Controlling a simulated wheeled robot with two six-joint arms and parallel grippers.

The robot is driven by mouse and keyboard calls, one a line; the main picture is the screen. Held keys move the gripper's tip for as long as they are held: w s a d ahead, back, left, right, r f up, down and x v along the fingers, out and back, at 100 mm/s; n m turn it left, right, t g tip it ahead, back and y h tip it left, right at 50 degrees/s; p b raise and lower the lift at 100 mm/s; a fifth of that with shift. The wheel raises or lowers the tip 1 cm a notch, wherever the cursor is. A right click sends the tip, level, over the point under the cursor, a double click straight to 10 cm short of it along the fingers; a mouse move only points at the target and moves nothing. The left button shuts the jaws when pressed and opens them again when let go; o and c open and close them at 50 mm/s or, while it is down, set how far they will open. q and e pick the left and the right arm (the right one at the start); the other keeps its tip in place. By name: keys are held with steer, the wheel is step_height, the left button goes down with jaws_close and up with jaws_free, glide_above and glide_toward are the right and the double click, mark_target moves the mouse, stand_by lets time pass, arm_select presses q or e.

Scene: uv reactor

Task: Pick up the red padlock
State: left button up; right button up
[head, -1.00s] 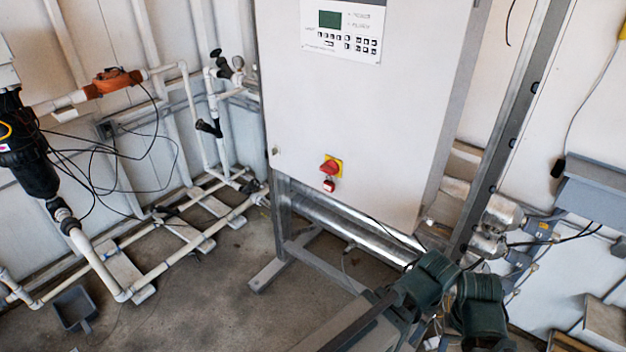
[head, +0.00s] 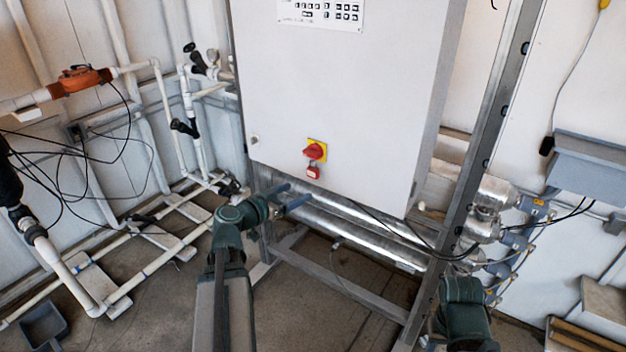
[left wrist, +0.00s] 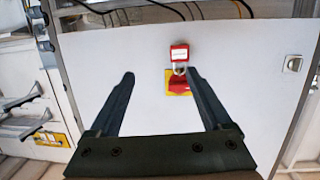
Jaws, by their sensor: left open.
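The red padlock (head: 313,172) hangs below the red rotary switch (head: 315,151) on its yellow plate, on the front of the white cabinet. In the left wrist view the padlock (left wrist: 179,53) appears upside down, with its shackle at the switch. My left gripper (head: 287,196) is open and empty, below and left of the padlock in the head view. In the left wrist view its two fingers (left wrist: 160,78) point toward the cabinet, and the padlock shows near the right fingertip. My right arm shows at the bottom right of the head view; its fingers cannot be made out.
The white cabinet (head: 345,90) stands on a metal frame (head: 330,275). Shiny metal tubes (head: 350,232) run under it. White pipes and black cables fill the left side. A grey box (head: 590,170) is on the right wall.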

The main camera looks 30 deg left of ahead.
arm_select(q)
steer(key=s+a+t+y, duration=0.1)
steer(key=a, duration=0.3)
steer(key=b, duration=0.1)
glide_toward(311, 171)
steer(key=w, duration=0.3)
steer(key=shift+w+a+f+n, duration=0.15)
steer(key=shift+w+f+n, duration=0.2)
steer(key=shift+w, duration=0.2)
steer(key=shift+w, duration=0.1)
steer(key=w, duration=0.3)
steer(key=w+d+b, duration=0.1)
steer(key=w, duration=0.1)
steer(key=shift+d+f, duration=0.1)
steer(key=shift+f, duration=0.25)
jaws_close()
